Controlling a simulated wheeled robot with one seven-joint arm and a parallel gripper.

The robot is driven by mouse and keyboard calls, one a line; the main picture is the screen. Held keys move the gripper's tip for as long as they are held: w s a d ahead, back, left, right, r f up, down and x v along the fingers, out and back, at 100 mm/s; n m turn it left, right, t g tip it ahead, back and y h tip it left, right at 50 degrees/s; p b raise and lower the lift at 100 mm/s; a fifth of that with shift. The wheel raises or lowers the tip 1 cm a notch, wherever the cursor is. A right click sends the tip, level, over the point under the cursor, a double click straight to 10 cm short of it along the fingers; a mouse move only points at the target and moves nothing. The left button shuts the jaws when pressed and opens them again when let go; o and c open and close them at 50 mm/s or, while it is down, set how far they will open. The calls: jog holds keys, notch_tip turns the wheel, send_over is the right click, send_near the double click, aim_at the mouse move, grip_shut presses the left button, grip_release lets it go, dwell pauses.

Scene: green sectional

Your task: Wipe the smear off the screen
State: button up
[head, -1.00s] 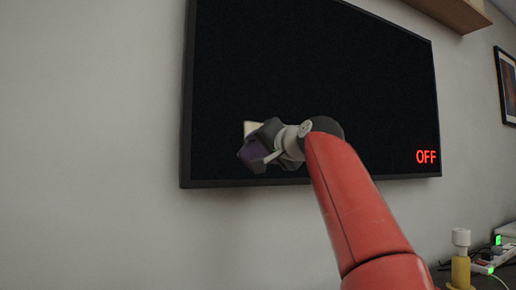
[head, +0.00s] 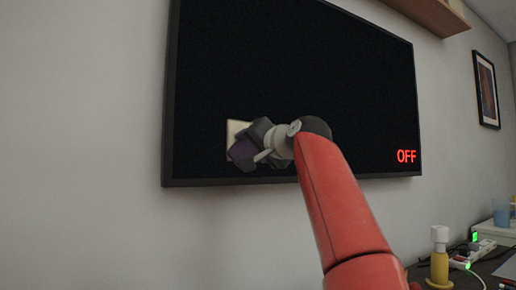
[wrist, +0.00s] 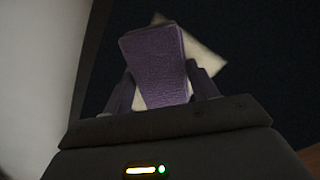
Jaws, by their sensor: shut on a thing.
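The dark screen (head: 300,80) hangs on the wall and shows a red "OFF" at its lower right. My gripper (head: 246,148) is in front of its lower left part, shut on a purple block (wrist: 153,60). A cream, square-edged patch (head: 235,130) shows behind the block. In the wrist view the cream patch (wrist: 195,48) sticks out tilted past the block's top right. I cannot tell if this patch is the smear on the screen or part of what I hold, nor whether the block touches the screen. My gripper and the block hide part of the patch.
A wooden shelf (head: 430,12) juts out above the screen's right side, and a framed picture (head: 486,90) hangs further right. A yellow bottle with a white top (head: 439,262), a power strip (head: 478,252) and a blue cup (head: 501,212) stand at lower right. The left wall is bare.

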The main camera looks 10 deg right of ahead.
jog(key=shift+s+a, duration=0.8)
jog(key=shift+a, duration=1.15)
jog(key=shift+s+a, duration=0.85)
jog(key=shift+a, duration=1.1)
jog(key=shift+s+a, duration=0.8)
jog(key=shift+a, duration=1.15)
jog(key=shift+w+d, duration=0.35)
jog(key=shift+d, duration=0.35)
jog(key=shift+w+d, duration=0.3)
jog(key=shift+d, duration=0.4)
jog(key=shift+w+d, duration=0.35)
jog(key=shift+d, duration=0.35)
jog(key=w+d, duration=0.3)
jog(key=d, duration=0.6)
jog(key=shift+w+d, duration=0.15)
jog(key=shift+w, duration=0.15)
jog(key=shift+s+a, duration=0.95)
jog(key=shift+a, duration=1.3)
jog(key=shift+s+a, duration=0.9)
jog(key=shift+a, duration=1.4)
jog(key=shift+s+a, duration=0.95)
jog(key=shift+a, duration=1.3)
jog(key=b, duration=0.2)
send_near(197, 146)
jog(key=shift+w+a+r, duration=0.1)
jog(key=shift+w, duration=0.1)
